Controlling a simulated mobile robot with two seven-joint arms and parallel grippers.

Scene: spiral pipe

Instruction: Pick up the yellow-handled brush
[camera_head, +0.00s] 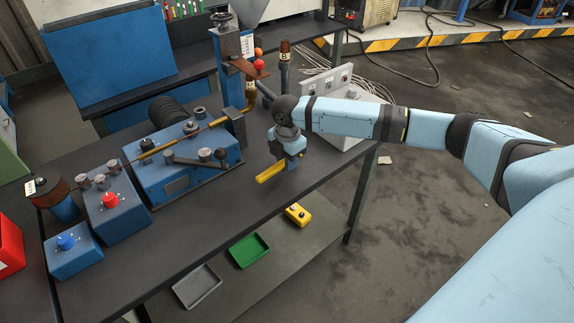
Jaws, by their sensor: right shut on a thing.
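The yellow-handled brush (268,174) shows as a short yellow bar below my right gripper (284,162), above the front part of the dark workbench (215,210). My right gripper points down and is shut on the brush. The fingers hide part of it, and its bristles cannot be made out. My right arm comes in from the right side of the picture. My left gripper is not in view.
A blue machine (176,181) with a thin rod stands left of the gripper. A grey control box (341,107) stands close behind it at right. Blue button boxes (74,258) stand at the left. A green tray (249,250) lies on the lower shelf.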

